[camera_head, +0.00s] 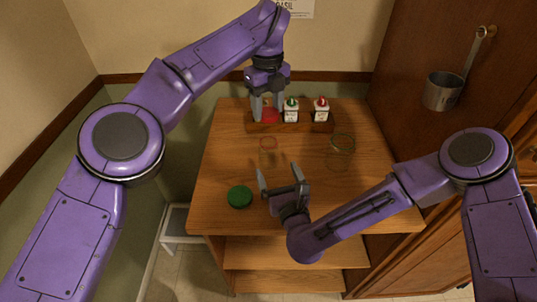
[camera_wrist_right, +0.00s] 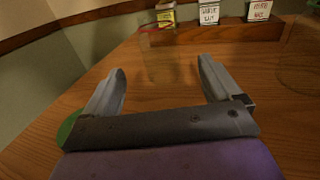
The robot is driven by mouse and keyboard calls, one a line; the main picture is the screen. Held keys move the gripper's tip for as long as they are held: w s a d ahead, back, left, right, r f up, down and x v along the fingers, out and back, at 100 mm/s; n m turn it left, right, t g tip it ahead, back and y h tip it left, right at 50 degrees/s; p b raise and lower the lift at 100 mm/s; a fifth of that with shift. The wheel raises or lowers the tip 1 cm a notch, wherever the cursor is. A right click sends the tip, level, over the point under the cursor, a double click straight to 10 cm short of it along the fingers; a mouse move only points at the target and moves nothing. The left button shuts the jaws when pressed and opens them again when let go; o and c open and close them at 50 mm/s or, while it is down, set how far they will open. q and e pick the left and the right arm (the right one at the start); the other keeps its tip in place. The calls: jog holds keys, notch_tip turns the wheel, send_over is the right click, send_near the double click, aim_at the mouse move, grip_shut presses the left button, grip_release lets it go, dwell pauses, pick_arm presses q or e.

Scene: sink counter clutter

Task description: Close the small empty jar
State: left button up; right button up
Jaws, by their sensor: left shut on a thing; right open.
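The small empty jar (camera_head: 268,146) is clear glass with a thin red rim and stands open near the middle of the table. It shows faintly ahead of my right fingers in the right wrist view (camera_wrist_right: 152,29). My left gripper (camera_head: 267,112) is shut on a red lid (camera_head: 270,115) at the back, beside the spice jars and beyond the small jar. The fingers partly hide the lid. My right gripper (camera_head: 279,170) is open and empty, low over the table in front of the small jar; its fingers (camera_wrist_right: 162,65) point toward it.
A larger clear jar (camera_head: 342,142) stands at the right. A green lid (camera_head: 240,197) lies at the front left, left of my right gripper. A wooden rack (camera_head: 305,127) at the back holds labelled spice jars (camera_head: 291,111). A metal pot (camera_head: 442,91) hangs on the right.

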aim_at(271, 158)
jog(key=x, duration=0.7)
jog(key=shift+w+a, duration=0.1)
jog(key=shift+w, duration=0.15)
jog(key=c, duration=1.6)
pick_arm(q)
jog(key=shift+f, duration=2.5)
jog(key=shift+f, duration=0.9)
jog(key=shift+f, duration=0.55)
